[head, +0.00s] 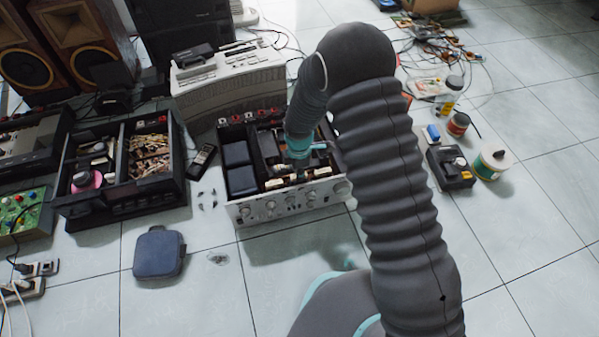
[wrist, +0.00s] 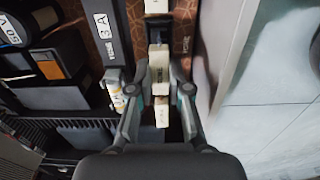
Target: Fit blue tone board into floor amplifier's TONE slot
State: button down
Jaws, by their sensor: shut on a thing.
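The floor amplifier (head: 288,204) stands open-topped on the tiles with its silver knobbed front facing me. My gripper (head: 299,165) reaches down inside it, just behind the front panel. In the wrist view my gripper (wrist: 160,85) has its fingers closed on either side of a small lettered cream piece (wrist: 159,72), apparently the top of the tone board. No blue face of the board shows. Other cream pieces stand in line with it, one beyond (wrist: 157,7) and one nearer (wrist: 162,116). The TONE slot and the board's lower edge are hidden, so I cannot tell how they meet.
Dark block-shaped parts (head: 240,178) fill the amplifier's left side. A blue pouch (head: 159,252) lies on the floor at front left. An open black chassis (head: 120,175) stands left, and a small black box (head: 450,168) and jars stand right. Floor before the amplifier is mostly clear.

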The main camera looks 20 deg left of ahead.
jog(key=shift+f, duration=0.5)
dwell(0.5)
jog(key=c, duration=1)
grip_release()
notch_tip(320, 180, up, 12)
